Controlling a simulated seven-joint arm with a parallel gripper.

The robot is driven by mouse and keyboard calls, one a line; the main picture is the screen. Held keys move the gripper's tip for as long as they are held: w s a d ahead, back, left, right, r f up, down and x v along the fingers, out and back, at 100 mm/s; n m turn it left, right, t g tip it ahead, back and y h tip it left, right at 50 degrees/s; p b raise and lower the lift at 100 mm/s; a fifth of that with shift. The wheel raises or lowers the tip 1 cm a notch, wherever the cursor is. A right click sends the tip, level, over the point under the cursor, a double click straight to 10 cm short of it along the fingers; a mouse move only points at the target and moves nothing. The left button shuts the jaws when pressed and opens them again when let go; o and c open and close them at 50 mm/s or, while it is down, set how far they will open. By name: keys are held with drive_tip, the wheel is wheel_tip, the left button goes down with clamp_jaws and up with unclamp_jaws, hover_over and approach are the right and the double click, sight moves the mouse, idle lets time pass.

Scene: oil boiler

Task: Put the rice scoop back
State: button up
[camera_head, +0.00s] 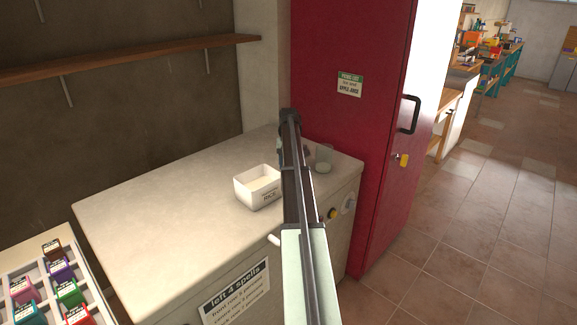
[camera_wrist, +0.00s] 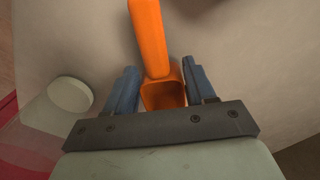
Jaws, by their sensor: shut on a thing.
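In the wrist view an orange rice scoop (camera_wrist: 148,35) lies between the two blue fingers of my gripper (camera_wrist: 159,68). The gripper is shut on it. Its handle points toward the top of the view, and its hollow part is near the gripper's base. In the head view my arm hides the scoop and the fingers. The box does not show in the wrist view.
A clear glass vessel with pale contents (camera_head: 323,162) stands right of my arm on the counter (camera_head: 160,205). A red cabinet (camera_head: 345,125) rises close on the right. The counter's left part is clear. A rack of coloured boxes (camera_head: 95,293) sits at lower left.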

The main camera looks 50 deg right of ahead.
drive_tip(key=shift+f, duration=0.4)
drive_tip(key=shift+f, duration=0.1)
drive_tip(key=o, duration=1)
wheel_tip(320, 180, up, 12)
drive_tip(key=shift+r, duration=0.1)
